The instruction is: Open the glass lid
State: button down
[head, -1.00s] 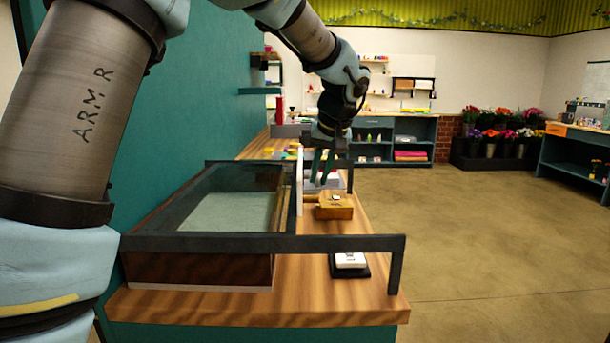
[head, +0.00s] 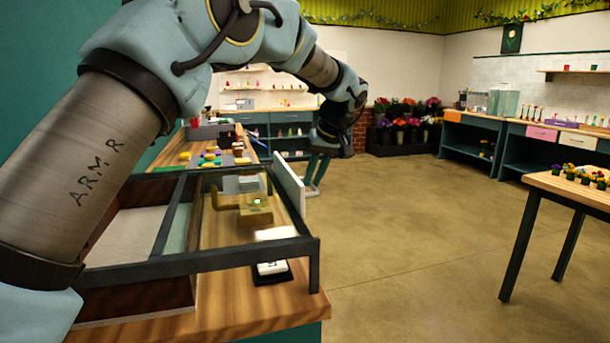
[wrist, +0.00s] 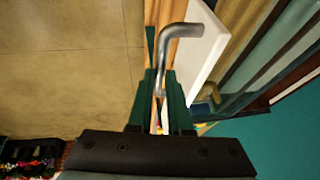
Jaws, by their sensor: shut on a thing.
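The glass lid (head: 232,238) is a dark-framed pane on dark rails. It lies to the right of the wooden box (head: 150,296), over the counter. The box's pale inside (head: 125,235) shows uncovered at the left. A white upright panel (head: 289,188) stands at the lid's right edge and also shows in the wrist view (wrist: 192,55). A bent metal handle (wrist: 182,29) stands out beside this panel. My gripper (wrist: 160,78) is shut on the handle's lower end between its teal fingers. In the head view my gripper (head: 317,172) is just right of the panel.
A brass block (head: 255,207) sits on the counter under the glass. A white item on a black base (head: 272,271) is by the front rail. Coloured pieces (head: 208,158) lie farther back. Open floor is at the right, with a table (head: 560,188) beyond.

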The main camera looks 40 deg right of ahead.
jog(key=c, duration=0.8)
grip_release()
jog(key=shift+c, duration=0.2)
jog(key=b+v, duration=0.2)
jog(key=v, duration=0.8)
jog(key=shift+r, duration=0.35)
jog(key=shift+s, duration=0.1)
